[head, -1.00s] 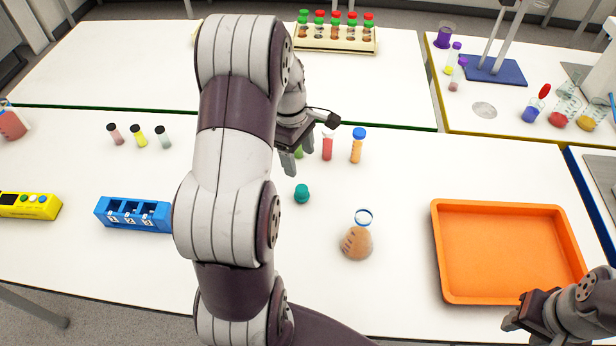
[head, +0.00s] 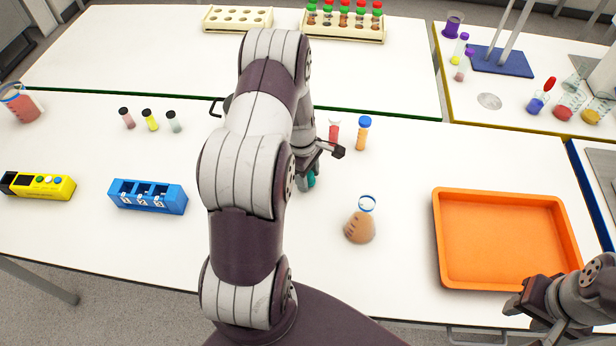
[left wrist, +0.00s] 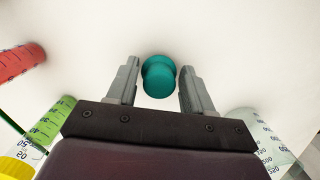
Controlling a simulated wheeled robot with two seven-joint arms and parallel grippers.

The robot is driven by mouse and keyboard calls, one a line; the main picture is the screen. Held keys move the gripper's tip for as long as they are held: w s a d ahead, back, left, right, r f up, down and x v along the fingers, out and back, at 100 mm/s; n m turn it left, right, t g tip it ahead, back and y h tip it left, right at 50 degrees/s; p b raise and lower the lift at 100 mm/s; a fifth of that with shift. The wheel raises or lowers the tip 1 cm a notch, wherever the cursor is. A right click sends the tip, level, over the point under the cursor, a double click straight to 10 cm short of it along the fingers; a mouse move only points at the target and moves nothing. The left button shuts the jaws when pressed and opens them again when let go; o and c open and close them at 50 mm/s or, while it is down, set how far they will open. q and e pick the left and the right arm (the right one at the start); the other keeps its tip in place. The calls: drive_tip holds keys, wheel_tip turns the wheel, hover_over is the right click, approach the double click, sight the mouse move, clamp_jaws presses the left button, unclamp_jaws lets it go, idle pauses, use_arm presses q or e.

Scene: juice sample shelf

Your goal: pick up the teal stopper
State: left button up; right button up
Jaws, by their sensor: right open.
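The teal stopper (left wrist: 158,76) stands on the white table in the left wrist view, between the tips of my left gripper (left wrist: 160,85). A gap shows on each side of it, so the jaws are open and not gripping it. In the head view the stopper (head: 311,180) is partly hidden by my left gripper (head: 306,180), which points down at it. My right gripper (head: 528,308) is open and empty at the lower right, by the orange tray's near edge.
A flask of brown liquid (head: 360,226) stands to the right of the stopper. Red (head: 334,131) and orange tubes (head: 363,134) stand behind. A green-filled tube (left wrist: 50,122) is close to my left gripper. The orange tray (head: 449,265) is at the right, a blue rack (head: 148,196) at the left.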

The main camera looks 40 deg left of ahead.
use_arm(q)
drive_tip(key=c, duration=0.6)
drive_tip(key=shift+r, duration=0.1)
